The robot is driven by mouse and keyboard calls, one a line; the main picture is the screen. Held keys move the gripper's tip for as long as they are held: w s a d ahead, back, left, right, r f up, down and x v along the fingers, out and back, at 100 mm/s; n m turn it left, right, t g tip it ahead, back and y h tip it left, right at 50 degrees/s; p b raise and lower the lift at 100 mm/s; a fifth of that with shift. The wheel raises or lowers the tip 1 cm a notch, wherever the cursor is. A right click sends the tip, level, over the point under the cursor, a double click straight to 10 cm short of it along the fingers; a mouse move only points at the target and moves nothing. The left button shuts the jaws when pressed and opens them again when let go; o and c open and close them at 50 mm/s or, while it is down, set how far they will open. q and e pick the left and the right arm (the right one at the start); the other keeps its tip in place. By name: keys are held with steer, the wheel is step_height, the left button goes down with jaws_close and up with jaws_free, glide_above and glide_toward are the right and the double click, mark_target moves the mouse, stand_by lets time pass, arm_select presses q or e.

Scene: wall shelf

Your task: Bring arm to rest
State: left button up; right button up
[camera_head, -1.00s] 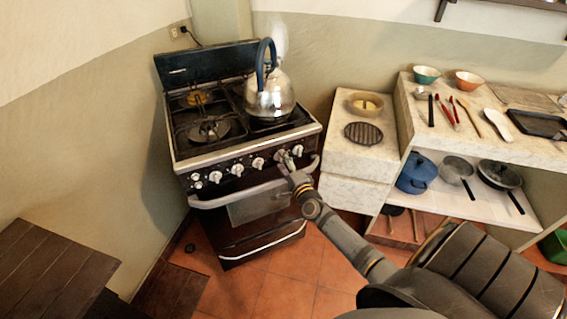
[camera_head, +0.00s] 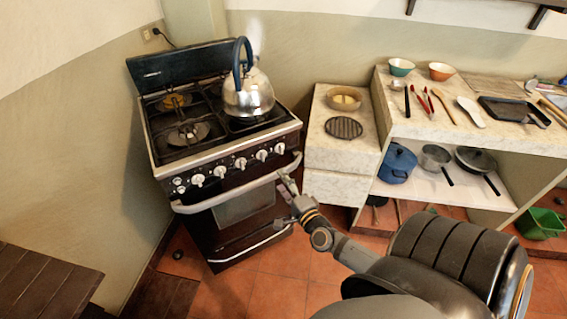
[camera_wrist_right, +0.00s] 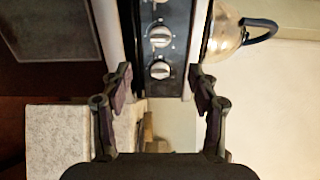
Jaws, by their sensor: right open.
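My right arm comes in from the lower right in the head view, and its gripper (camera_head: 287,187) is just in front of the right end of the stove's oven handle. In the right wrist view the gripper (camera_wrist_right: 160,90) is open with nothing between its fingers. The stove's control knobs (camera_wrist_right: 160,70) show beyond the fingers there. I cannot tell whether the gripper touches the handle. My left gripper is not in view.
A stone counter (camera_head: 335,180) with a black trivet (camera_head: 343,128) and a bowl (camera_head: 344,98) is right of the stove. A longer counter holds utensils, with a blue pot (camera_head: 397,163) and pans below. A wooden table (camera_head: 45,285) is at lower left. Tiled floor (camera_head: 270,285) is open before the stove.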

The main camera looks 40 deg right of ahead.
stand_by(0.5)
steer(key=s+f+n+g+y+p, duration=0.1)
steer(key=s+f+n+g, duration=0.4)
steer(key=f, duration=0.9)
steer(key=s+f+n+g+p, duration=0.1)
steer(key=s+f+n+g, duration=0.2)
steer(key=s+f+n, duration=0.75)
steer(key=s+a+f+n+g+p, duration=0.1)
steer(key=s+a+f+n+g, duration=0.1)
steer(key=s+f, duration=0.7)
steer(key=s+a+f+n+g+y+p, duration=0.1)
steer(key=s+a+f+n+g, duration=0.2)
steer(key=s+f, duration=0.6)
steer(key=s+a+g, duration=0.2)
steer(key=s+g, duration=0.1)
steer(key=s, duration=0.1)
steer(key=shift+f+g, duration=0.3)
steer(key=shift+f, duration=0.05)
